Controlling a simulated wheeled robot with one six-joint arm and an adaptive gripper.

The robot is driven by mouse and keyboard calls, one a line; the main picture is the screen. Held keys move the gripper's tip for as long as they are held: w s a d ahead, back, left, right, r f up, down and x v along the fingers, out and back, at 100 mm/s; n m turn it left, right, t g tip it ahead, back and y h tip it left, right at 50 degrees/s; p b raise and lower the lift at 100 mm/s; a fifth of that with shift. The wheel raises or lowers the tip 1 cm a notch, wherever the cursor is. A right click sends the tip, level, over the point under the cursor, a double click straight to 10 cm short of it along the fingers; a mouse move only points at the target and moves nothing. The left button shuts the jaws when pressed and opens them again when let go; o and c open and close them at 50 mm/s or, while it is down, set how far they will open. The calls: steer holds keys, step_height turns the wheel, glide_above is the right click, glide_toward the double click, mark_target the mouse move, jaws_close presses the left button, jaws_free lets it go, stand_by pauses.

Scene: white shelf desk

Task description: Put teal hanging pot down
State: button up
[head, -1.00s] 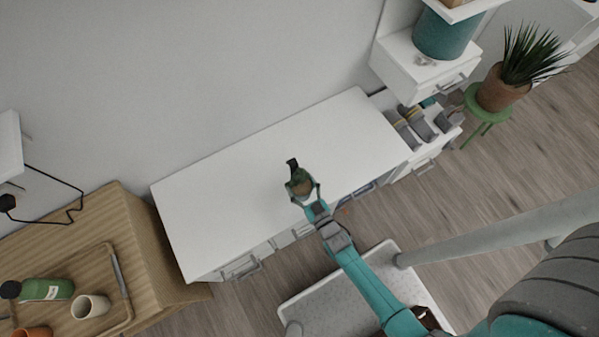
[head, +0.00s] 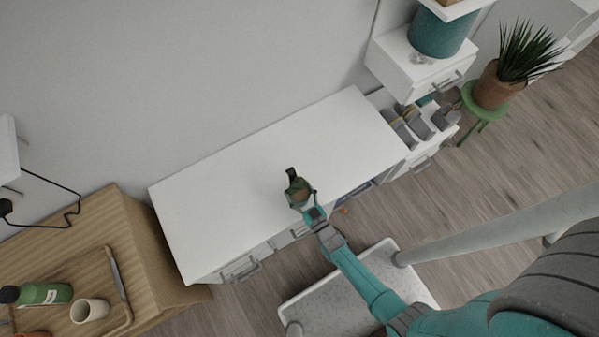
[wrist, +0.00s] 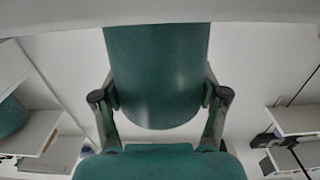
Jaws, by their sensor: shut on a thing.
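I cannot tell whether the pot's bottom touches the desk.
The desk top around the pot is bare. A wooden cabinet at left carries a tray (head: 118,270) with a green bottle (head: 45,293) and a cream cup (head: 90,310). At right are a white drawer unit (head: 405,65), grey files and a potted plant (head: 497,88) on a green stool.

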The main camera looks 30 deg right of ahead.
steer(key=o, duration=1.5)
steer(key=shift+f, duration=0.1)
steer(key=shift+o, duration=0.2)
steer(key=shift+s, duration=0.1)
steer(key=s, duration=1.1)
steer(key=shift+s, duration=0.4)
